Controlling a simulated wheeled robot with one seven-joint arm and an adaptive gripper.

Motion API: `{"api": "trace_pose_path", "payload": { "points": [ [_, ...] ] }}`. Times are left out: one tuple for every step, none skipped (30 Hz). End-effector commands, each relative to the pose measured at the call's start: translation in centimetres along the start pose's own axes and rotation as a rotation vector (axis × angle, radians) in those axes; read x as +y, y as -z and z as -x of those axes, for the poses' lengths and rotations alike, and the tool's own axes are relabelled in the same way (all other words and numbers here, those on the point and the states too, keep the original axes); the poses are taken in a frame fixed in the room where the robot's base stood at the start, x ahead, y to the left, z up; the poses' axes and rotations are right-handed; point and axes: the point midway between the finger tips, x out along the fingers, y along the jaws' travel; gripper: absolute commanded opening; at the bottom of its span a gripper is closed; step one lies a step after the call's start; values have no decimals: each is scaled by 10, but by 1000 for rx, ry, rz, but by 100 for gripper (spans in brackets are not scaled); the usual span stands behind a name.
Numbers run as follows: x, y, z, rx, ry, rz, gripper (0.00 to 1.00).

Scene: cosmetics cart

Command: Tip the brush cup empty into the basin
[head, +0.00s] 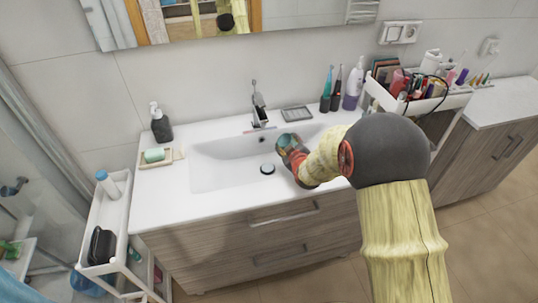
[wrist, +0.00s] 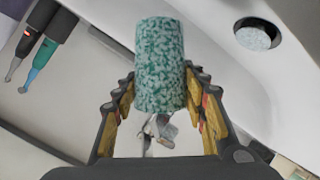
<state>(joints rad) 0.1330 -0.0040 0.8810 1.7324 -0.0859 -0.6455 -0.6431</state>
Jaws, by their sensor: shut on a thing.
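The brush cup (wrist: 160,65) is a green-and-white speckled cylinder, seen from its side in the wrist view. My gripper (wrist: 160,112) is shut on it, with a finger on either side. In the head view my gripper (head: 291,150) holds the cup (head: 285,141) above the right part of the white basin (head: 220,172). The cup's open end is not visible, so I cannot tell what is inside or which way its mouth faces. The basin's round drain (head: 267,168) is left of and below the gripper; it also shows in the wrist view (wrist: 257,36).
The tap (head: 260,108) stands behind the basin, with a grey soap dish (head: 296,114) beside it. Two electric toothbrushes (head: 330,92) and a pump bottle (head: 354,83) stand at the back right. A dark soap dispenser (head: 160,123) is left; a loaded cart (head: 455,102) is right.

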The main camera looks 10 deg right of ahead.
Motion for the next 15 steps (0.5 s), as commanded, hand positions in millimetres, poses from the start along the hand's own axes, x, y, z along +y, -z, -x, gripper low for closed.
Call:
{"api": "trace_pose_path", "payload": {
  "points": [
    [7, 2, 1, 4, 4, -20, 5],
    [8, 2, 1, 7, 10, -34, 5],
    [11, 2, 2, 9, 18, -52, 5],
    [13, 1, 2, 10, 23, -67, 5],
    [15, 2, 2, 13, 29, -80, 5],
    [17, 2, 3, 16, 37, -98, 5],
    [19, 1, 3, 17, 42, -112, 5],
    [21, 2, 3, 19, 48, -126, 5],
    [24, 2, 4, 22, 56, -146, 5],
    [25, 2, 4, 24, 63, -161, 5],
    [27, 1, 4, 25, 69, -175, 5],
    [30, 1, 5, 28, 77, -195, 5],
    [32, 1, 5, 31, 82, -209, 5],
    [33, 2, 5, 34, 88, -224, 5],
    [35, 1, 6, 36, 98, -243, 5]
  ]
}}
